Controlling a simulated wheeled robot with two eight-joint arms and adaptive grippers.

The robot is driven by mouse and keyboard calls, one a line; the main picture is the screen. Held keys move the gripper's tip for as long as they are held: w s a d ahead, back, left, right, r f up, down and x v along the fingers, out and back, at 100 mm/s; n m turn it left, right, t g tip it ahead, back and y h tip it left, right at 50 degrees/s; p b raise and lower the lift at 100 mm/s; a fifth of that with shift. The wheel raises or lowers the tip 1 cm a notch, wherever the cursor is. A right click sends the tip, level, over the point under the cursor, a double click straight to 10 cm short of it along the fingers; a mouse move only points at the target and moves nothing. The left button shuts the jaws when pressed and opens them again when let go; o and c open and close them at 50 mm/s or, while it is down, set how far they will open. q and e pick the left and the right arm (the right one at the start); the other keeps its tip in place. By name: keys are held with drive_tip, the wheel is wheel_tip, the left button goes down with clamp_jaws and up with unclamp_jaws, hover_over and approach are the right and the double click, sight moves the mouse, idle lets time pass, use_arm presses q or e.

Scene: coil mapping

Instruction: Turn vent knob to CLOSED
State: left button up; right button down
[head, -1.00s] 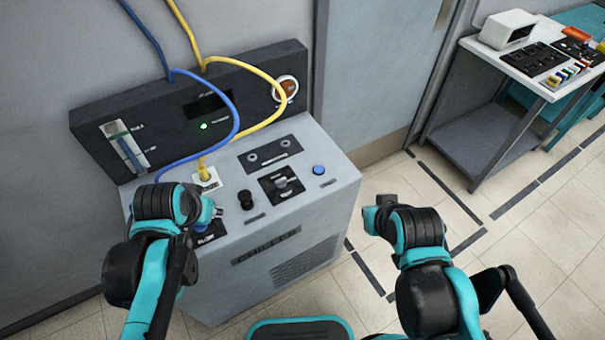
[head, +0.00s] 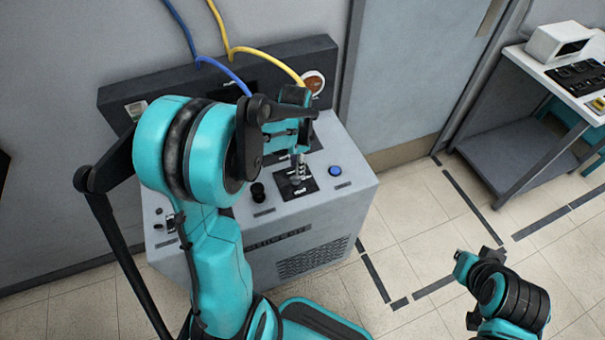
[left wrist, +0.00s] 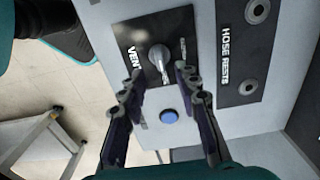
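The vent knob (left wrist: 158,56) is a grey lever-shaped knob on a black plate (left wrist: 135,30) marked VENT, in the left wrist view. The other lettering on the plate is too small or covered to read. My left gripper (left wrist: 159,77) is open, its two fingertips apart on either side of the knob's near end; I cannot tell whether they touch it. In the head view the left gripper (head: 299,168) points down over the black vent plate (head: 310,186), largely covering the knob. My right gripper (head: 470,262) is far from the panel at lower right; its fingers are not clear.
A blue button (head: 335,171) sits right of the vent plate, and a black knob (head: 257,192) left of it. The HOSE RESTS plate (left wrist: 247,50) is close by. Blue hose (head: 225,68) and yellow hose (head: 265,57) hang behind my arm. A side table (head: 520,150) stands right.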

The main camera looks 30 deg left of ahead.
sight(295, 179)
use_arm(q)
wheel_tip(295, 179, down, 5)
drive_tip(key=shift+r+b, duration=0.2)
drive_tip(key=shift+b, duration=0.4)
clamp_jaws()
